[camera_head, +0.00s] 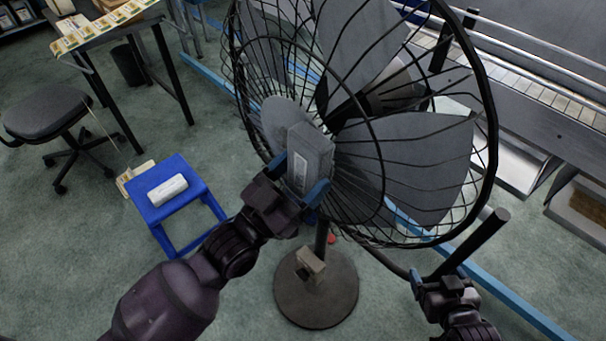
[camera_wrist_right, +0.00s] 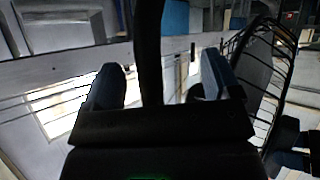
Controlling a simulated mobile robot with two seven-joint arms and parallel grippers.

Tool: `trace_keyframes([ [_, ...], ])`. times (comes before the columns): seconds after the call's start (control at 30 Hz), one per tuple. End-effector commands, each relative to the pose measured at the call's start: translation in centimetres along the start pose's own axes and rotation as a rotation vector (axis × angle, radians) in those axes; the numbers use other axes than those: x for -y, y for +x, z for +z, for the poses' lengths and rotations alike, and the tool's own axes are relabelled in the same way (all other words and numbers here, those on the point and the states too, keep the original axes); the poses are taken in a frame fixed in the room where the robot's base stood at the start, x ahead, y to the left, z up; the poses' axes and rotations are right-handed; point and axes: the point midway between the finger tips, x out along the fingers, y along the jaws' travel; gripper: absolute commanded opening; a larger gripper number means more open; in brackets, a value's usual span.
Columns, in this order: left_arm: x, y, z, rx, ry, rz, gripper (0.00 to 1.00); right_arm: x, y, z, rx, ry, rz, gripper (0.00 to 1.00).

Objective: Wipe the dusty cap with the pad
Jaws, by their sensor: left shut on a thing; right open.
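The cap (camera_head: 283,118) is a grey disc at the middle of the black fan's wire guard. It is partly hidden by the pad (camera_head: 312,150), a grey block with a pale label. My left gripper (camera_head: 298,178) is shut on the pad and holds it upright in front of the cap's lower right part. I cannot tell whether pad and cap touch. My right gripper (camera_head: 440,277) is open at the lower right. A black bar (camera_head: 482,237) runs up from between its fingers; the bar also shows between the fingers in the right wrist view (camera_wrist_right: 150,60).
The fan guard (camera_head: 490,120) fills the upper middle above a round base (camera_head: 316,290). A blue stool (camera_head: 187,212) with a white block (camera_head: 167,189) stands at left. A black chair (camera_head: 45,112) and table are behind it. A conveyor (camera_head: 540,95) runs at right.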

Motion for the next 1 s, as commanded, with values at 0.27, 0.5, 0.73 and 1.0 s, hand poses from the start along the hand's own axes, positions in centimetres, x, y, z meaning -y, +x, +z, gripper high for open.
trace_keyframes([
  [0.27, 2.0, -0.1, 0.1, 0.000, 0.004, 0.000, 0.53, 0.0, 0.0, -0.1, 0.000, 0.000, 0.000, 0.83],
  [0.5, 3.5, -0.3, 0.2, 0.001, 0.001, 0.000, 0.53, 0.0, 0.0, -0.1, 0.000, 0.000, 0.000, 0.83],
  [0.73, 4.1, -0.3, 0.3, 0.001, 0.001, 0.000, 0.53, 0.0, 0.0, 0.0, 0.000, 0.000, 0.000, 0.83],
  [1.0, 6.0, -0.2, 0.4, 0.001, 0.003, 0.000, 0.53, 0.0, 0.0, 0.1, 0.002, 0.000, 0.000, 0.83],
])
